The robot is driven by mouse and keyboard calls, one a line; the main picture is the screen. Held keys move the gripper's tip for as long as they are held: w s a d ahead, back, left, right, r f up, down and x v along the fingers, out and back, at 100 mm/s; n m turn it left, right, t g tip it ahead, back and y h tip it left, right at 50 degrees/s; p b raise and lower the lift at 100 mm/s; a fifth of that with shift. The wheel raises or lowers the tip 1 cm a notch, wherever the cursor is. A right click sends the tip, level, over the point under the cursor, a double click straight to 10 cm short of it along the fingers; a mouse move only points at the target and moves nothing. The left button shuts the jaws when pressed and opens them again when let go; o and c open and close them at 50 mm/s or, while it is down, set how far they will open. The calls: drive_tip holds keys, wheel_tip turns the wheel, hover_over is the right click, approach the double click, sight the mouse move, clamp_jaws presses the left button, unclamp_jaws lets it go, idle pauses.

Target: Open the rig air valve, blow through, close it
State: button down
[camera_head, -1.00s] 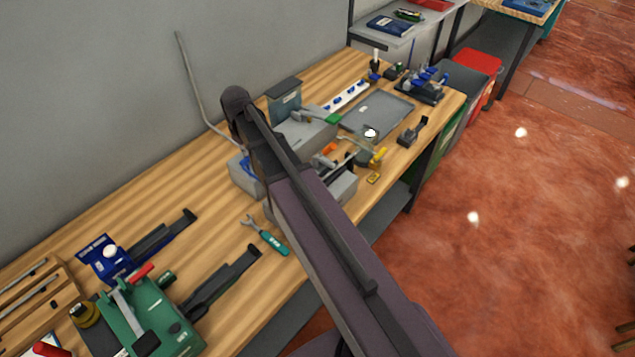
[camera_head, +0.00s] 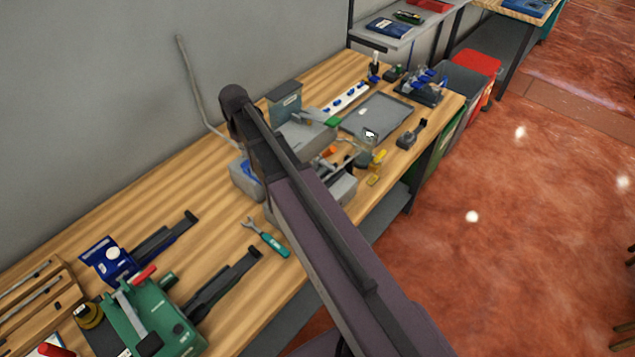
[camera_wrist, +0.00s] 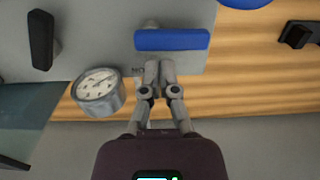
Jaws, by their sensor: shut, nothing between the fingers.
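In the wrist view, my gripper (camera_wrist: 158,66) is shut and empty. Its fingertips are close to the lower edge of a blue bar handle (camera_wrist: 172,40), which lies across the picture on the grey rig (camera_wrist: 105,30); I cannot tell whether they touch. A small dark label is partly visible beside the fingertips. A round pressure gauge (camera_wrist: 98,88) sits to the left of the fingers, its needle too small to read surely. In the head view, a blue part (camera_head: 249,168) shows on the grey box at the left of my arm; my gripper is hidden there.
A black knob (camera_wrist: 41,40) stands on the rig's left side. In the head view, a grey tray (camera_head: 378,115) lies beyond the rig. A green-handled screwdriver or wrench (camera_head: 266,238) and a green machine (camera_head: 150,318) are nearer.

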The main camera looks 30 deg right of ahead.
wheel_tip(320, 180, up, 6)
drive_tip(key=p, duration=0.6)
drive_tip(key=shift+r, duration=0.25)
idle(0.5)
